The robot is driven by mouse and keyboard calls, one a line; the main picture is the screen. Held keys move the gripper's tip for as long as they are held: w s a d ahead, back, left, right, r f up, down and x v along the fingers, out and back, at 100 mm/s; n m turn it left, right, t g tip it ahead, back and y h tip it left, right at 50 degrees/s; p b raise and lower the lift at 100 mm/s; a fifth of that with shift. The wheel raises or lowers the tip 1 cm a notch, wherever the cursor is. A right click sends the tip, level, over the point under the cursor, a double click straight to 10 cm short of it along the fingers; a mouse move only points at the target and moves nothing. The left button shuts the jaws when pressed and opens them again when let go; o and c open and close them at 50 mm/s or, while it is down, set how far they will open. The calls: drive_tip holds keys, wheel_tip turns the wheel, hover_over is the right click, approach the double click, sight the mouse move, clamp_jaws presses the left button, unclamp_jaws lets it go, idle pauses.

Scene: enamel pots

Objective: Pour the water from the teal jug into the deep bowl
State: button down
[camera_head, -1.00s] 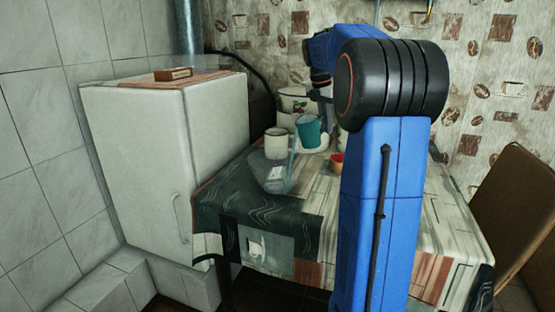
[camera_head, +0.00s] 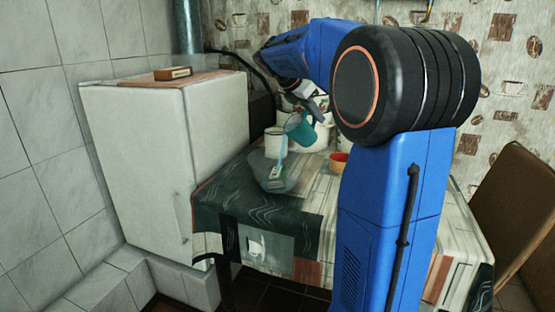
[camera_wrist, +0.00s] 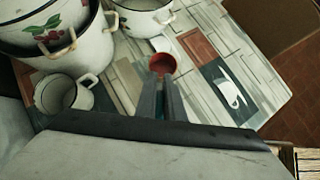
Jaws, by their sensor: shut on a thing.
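The teal jug (camera_head: 299,129) is held above the table and tilted, its mouth toward the lower left. My gripper (camera_head: 318,110) is shut on it from the right; in the wrist view the fingers (camera_wrist: 161,90) are close together with a sliver of teal between them. A clear, see-through bowl (camera_head: 270,184) stands on the dark cloth, below and left of the jug. A pale bluish streak runs from near the jug's mouth down to this bowl; it looks like water. The water level inside the jug is hidden.
A white mug (camera_head: 275,144) stands close left of the jug. An orange-red cup (camera_head: 338,161) stands to the right, also in the wrist view (camera_wrist: 162,65). White enamel pots (camera_wrist: 82,52) stand behind. The fridge (camera_head: 160,150) is left of the table (camera_head: 300,215).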

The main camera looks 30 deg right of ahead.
sight(307, 114)
drive_tip(key=shift+a+h, duration=0.4)
drive_tip(key=shift+h, duration=0.3)
drive_tip(key=shift+a+r+h, duration=0.15)
drive_tip(key=shift+a+h, duration=0.2)
drive_tip(key=shift+h, duration=0.35)
drive_tip(key=shift+a+h+p, duration=0.75)
drive_tip(key=shift+a+h, duration=0.4)
drive_tip(key=shift+h, duration=0.45)
